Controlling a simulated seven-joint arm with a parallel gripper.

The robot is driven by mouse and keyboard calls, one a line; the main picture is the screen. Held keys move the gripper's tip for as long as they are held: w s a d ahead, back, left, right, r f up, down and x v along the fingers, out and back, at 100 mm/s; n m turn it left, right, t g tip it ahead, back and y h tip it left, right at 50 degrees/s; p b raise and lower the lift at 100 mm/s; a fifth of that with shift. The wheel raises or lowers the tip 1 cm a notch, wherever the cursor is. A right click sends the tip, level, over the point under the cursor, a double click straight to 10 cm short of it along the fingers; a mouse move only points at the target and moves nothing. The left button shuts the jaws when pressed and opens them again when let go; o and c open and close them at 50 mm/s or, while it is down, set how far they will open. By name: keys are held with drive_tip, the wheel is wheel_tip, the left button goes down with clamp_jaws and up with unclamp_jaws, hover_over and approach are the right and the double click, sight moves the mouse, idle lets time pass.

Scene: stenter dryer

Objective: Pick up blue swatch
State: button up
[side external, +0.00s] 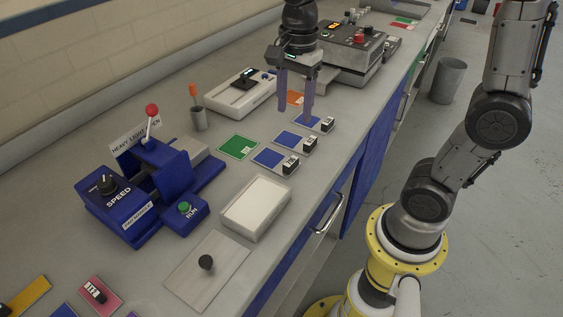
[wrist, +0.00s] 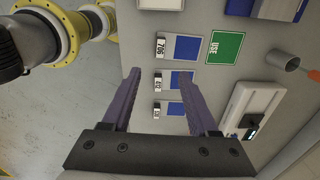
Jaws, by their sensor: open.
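Three blue swatches lie in a row on the grey bench, each with a small black-and-white number tag at its edge. In the side view they are the near one (side external: 268,158), the middle one (side external: 289,140) and the far one (side external: 307,122). The wrist view shows them as top (wrist: 187,48), middle (wrist: 182,79) and bottom (wrist: 175,109); the top tag seems to read 706. My gripper (side external: 296,114) is open and empty, fingers down, above the far end of the row. In the wrist view the middle swatch shows between its fingertips (wrist: 158,73).
A green card (side external: 239,147), marked USE in the wrist view, lies beside the row. A pale block (side external: 256,207) stands nearer the camera.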

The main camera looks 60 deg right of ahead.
hover_over(291, 161)
drive_tip(key=f, duration=0.8)
drive_tip(key=shift+s+f, duration=0.2)
drive_tip(key=shift+f, duration=0.2)
drive_tip(key=shift+w+f, duration=0.15)
drive_tip(key=shift+f, duration=1.35)
drive_tip(key=shift+w+f, duration=0.1)
drive_tip(key=shift+f, duration=1.4)
clamp_jaws()
